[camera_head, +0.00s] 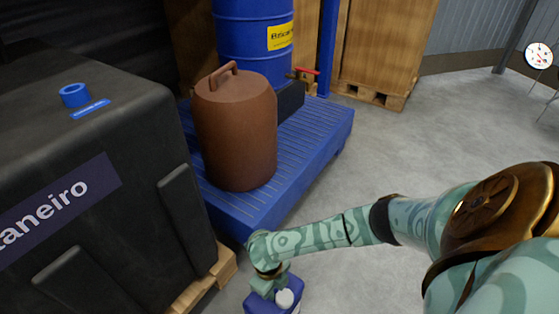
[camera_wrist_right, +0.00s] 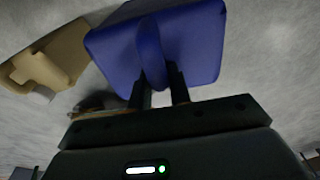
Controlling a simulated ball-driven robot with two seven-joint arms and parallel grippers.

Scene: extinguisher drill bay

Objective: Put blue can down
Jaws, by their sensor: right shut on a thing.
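The blue can (camera_head: 260,303) shows at the bottom of the head view, with a round white cap on top. My right gripper (camera_head: 270,282) is above it and shut on its handle. In the right wrist view the blue can (camera_wrist_right: 196,50) fills the upper middle, and both fingers of my right gripper (camera_wrist_right: 161,85) close on its handle. The can's underside is hidden, and I cannot tell whether it touches the concrete floor. My left gripper is not in view.
A blue slatted platform (camera_head: 318,135) bears a brown lidded can (camera_head: 236,135) and a blue drum (camera_head: 240,40). A large black tank (camera_head: 90,140) stands at left on a wooden pallet. A tan object (camera_wrist_right: 55,58) lies near the blue can. Open floor (camera_head: 400,135) extends right.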

